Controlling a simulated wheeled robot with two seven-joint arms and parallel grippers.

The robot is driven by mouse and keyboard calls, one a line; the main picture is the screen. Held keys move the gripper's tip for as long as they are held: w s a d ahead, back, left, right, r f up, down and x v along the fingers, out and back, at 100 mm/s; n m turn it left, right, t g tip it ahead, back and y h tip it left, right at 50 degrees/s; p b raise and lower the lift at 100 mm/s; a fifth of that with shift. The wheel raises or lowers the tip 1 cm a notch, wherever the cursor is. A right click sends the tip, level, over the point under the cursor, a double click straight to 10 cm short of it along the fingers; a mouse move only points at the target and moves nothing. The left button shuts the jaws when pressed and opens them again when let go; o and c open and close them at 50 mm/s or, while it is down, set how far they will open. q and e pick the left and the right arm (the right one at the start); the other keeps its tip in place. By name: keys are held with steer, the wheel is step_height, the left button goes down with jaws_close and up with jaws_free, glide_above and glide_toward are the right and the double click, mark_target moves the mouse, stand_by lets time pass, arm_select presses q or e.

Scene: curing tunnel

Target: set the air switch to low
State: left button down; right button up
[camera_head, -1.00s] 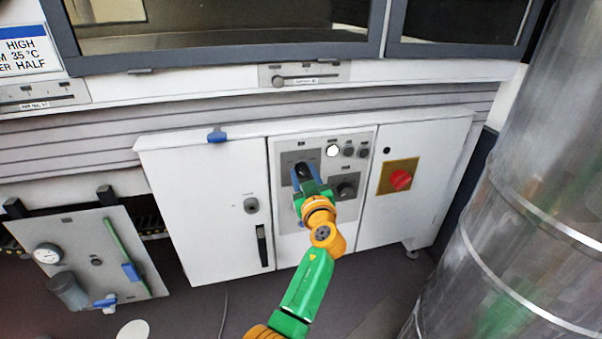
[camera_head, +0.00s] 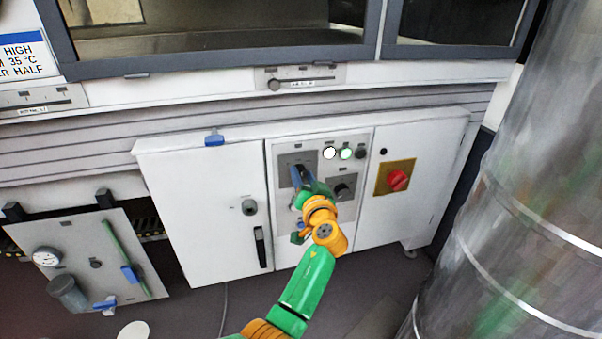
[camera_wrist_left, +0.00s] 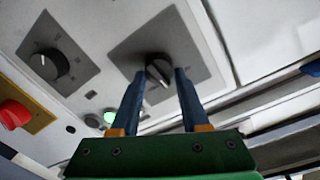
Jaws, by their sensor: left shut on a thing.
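A dark rotary knob (camera_wrist_left: 158,70) with a pale pointer line sits on a grey square plate (camera_head: 287,160) at the upper left of the cabinet's control panel. My left gripper (camera_head: 301,178) reaches it, and its two blue fingers are shut on the knob, one on each side in the left wrist view. In the head view the gripper hides most of the knob. The knob's labels are too small to read, so its setting cannot be told. A second dark knob (camera_head: 343,188) is lower right on the panel; it also shows in the left wrist view (camera_wrist_left: 48,64). My right gripper is not in view.
Above the second knob are a white lamp (camera_head: 329,153), a lit green lamp (camera_head: 345,153) and a dark button (camera_head: 360,153). A red switch (camera_head: 397,181) on a yellow plate is to the right. A large metal cylinder (camera_head: 520,190) stands at the right.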

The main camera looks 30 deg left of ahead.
arm_select(q)
steer(key=shift+s+a+f+m, duration=0.1)
steer(key=shift+a+f+m, duration=0.1)
steer(key=shift+m, duration=0.2)
stand_by(0.3)
steer(key=c, duration=0.7)
jaws_free()
steer(key=o, duration=0.3)
steer(key=shift+s+a+r, duration=0.15)
steer(key=shift+s+a, duration=0.1)
steer(key=shift+a, duration=0.05)
steer(key=shift+w+d, duration=0.15)
steer(key=shift+d, duration=0.05)
